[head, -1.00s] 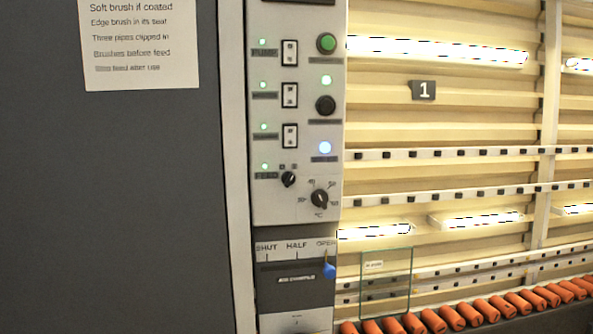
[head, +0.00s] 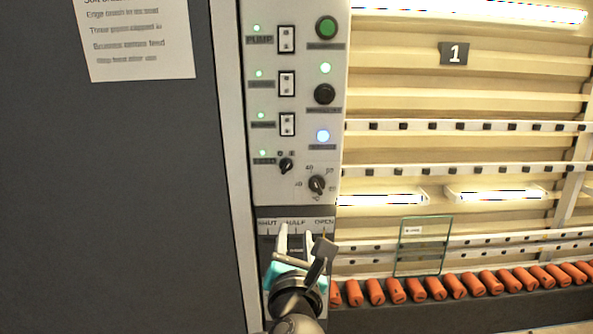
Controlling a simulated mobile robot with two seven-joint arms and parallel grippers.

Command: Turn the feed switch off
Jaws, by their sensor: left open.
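The feed switch (head: 286,165) is a small black rotary knob low on the pale control panel. A green light (head: 262,153) glows at its upper left. Its label and position marks are too small to read surely, and its pointer is tilted. My left gripper (head: 294,230) is below the panel, in front of the SHUT/HALF/OPEN lever plate. Its two pale fingers point up and are apart, with nothing visible between them. It is clear of the feed switch, which is above it. My right gripper is not in view.
A larger temperature knob (head: 316,184) sits just right and below the feed switch. Several rocker switches (head: 287,125) and round buttons (head: 325,94) are above. A glass pane (head: 423,246) and orange rollers (head: 415,290) lie to the right.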

